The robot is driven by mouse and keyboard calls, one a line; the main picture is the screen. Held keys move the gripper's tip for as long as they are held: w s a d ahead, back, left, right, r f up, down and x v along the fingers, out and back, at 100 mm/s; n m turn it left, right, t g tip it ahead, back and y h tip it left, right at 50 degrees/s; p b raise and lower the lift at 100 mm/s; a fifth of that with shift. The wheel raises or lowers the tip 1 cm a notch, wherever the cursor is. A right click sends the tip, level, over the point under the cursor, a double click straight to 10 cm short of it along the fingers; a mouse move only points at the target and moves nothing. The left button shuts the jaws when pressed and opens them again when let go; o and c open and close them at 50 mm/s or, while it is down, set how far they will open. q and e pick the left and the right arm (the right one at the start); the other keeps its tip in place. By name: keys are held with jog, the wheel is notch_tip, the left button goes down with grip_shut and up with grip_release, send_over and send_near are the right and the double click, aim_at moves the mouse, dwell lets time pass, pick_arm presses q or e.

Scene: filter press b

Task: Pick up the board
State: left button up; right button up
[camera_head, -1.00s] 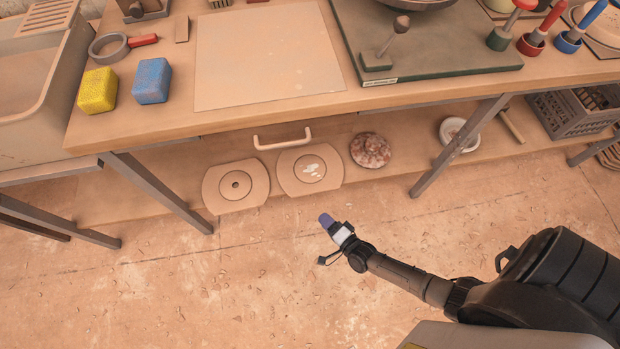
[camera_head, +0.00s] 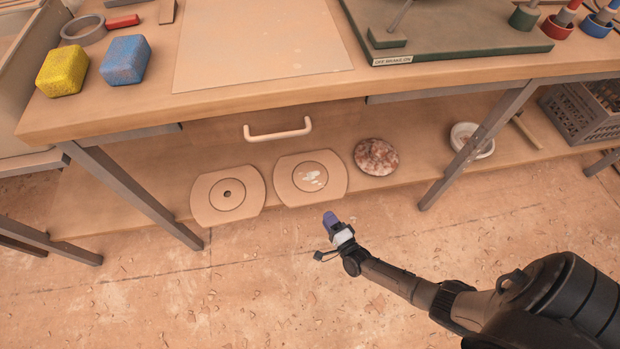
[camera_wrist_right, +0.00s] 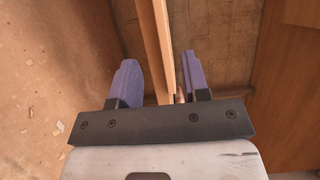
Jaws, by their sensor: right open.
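Two flat, pale pinkish-brown boards with straight-cut sides rest on the low shelf in the head view. The left board (camera_head: 207,205) has a dark centre hole. The right board (camera_head: 290,188) has white spots in its centre ring. My right gripper (camera_head: 330,218), with purple fingers, is at the shelf's front edge, close to the near right side of the spotted board. In the right wrist view the gripper (camera_wrist_right: 158,62) is open, with a thin wooden edge between its fingers; I cannot tell whether this is board or shelf. My left gripper is out of view.
The low shelf (camera_head: 110,200) also holds a speckled round lump (camera_head: 376,157) and a white dish (camera_head: 471,140). Slanted table legs (camera_head: 135,195) flank the boards.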

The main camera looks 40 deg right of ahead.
jog(key=w+b, duration=0.3)
jog(key=w, duration=0.3)
jog(key=shift+w+d+r, duration=0.2)
jog(key=shift+w+d, duration=0.1)
jog(key=shift+s, duration=0.1)
jog(key=shift+c, duration=0.5)
grip_shut()
